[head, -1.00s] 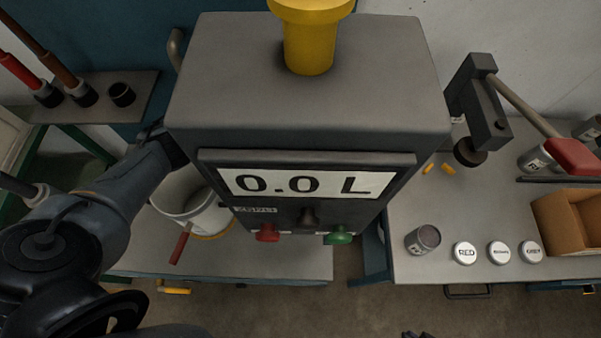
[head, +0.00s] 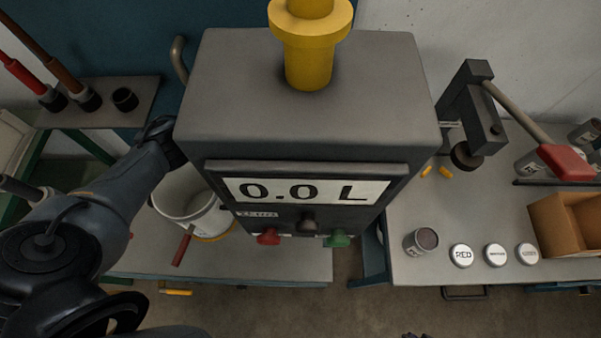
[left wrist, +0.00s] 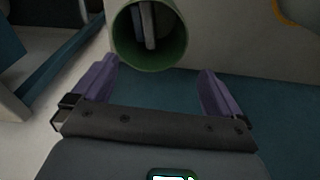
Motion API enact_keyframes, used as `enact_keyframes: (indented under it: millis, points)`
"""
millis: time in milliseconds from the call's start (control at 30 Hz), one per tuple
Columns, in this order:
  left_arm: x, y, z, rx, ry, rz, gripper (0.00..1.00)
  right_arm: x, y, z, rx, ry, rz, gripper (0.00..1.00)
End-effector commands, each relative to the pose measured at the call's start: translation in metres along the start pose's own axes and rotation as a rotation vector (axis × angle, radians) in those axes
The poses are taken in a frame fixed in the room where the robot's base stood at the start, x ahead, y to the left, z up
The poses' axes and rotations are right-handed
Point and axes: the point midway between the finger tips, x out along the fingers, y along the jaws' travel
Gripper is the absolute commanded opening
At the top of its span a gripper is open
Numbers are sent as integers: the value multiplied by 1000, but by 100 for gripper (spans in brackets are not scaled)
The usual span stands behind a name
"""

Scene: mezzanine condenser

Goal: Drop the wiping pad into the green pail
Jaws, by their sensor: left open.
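In the left wrist view my left gripper (left wrist: 158,69) is open, its two purple fingers apart with nothing held between them. Just beyond the fingertips is a round green container (left wrist: 150,50), perhaps the green pail, its mouth facing the camera. Pale and brownish strips show inside it; I cannot tell what they are. In the head view my left arm reaches in from the left, its far end passing by the grey dispenser, and the fingers are hidden. I cannot make out a wiping pad in either view. My right gripper is not in view.
The grey dispenser (head: 300,110) with a "0.0 L" display fills the middle. A white bucket (head: 183,208) and a red-handled tool (head: 182,246) are on the left bench. The right bench holds cans, lids and an open brown box (head: 567,222).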

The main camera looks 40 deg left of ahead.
Motion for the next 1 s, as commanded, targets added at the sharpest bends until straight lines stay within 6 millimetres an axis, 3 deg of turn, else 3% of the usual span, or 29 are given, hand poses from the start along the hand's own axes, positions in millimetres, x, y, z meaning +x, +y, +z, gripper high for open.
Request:
enact_keyframes:
  millis: [33, 133, 400, 1000]
  points:
    - [-15, 1, -1, 0, 2, 3, 100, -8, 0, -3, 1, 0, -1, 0]
    - [-34, 0, -2, 1, 3, 1, 100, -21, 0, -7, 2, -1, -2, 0]
    - [-64, 0, -1, 1, 3, 0, 100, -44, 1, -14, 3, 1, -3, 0]
    - [-71, 0, 0, 0, 1, 0, 100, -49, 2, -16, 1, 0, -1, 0]
